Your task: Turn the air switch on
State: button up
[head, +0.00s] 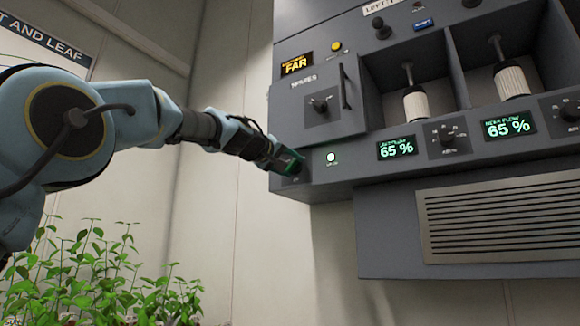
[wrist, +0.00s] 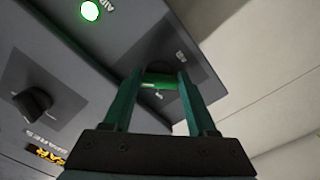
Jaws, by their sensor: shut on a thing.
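My gripper (head: 290,163) is at the lower left corner of the grey control cabinet. In the wrist view its two green fingers (wrist: 160,76) are closed around the air switch (wrist: 159,83), a small knob on a dark plate marked AIR. A pale mark shows on the knob; I cannot read its exact setting. In the head view the fingers hide the knob. The round air lamp (head: 331,157) just right of the gripper glows white-green. It also glows in the wrist view (wrist: 90,11).
A spares door (head: 318,105) with a dark knob and handle is above the gripper. Two displays (head: 397,148) reading 65 % and more knobs lie to the right. Green plants (head: 100,275) stand below my arm.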

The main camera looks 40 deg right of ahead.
jog(key=shift+f, duration=0.15)
jog(key=o, duration=1.4)
jog(key=shift+c, duration=0.2)
jog(key=b+v, duration=0.5)
jog(key=v, duration=0.5)
jog(key=shift+a, duration=0.4)
jog(key=shift+s, duration=0.1)
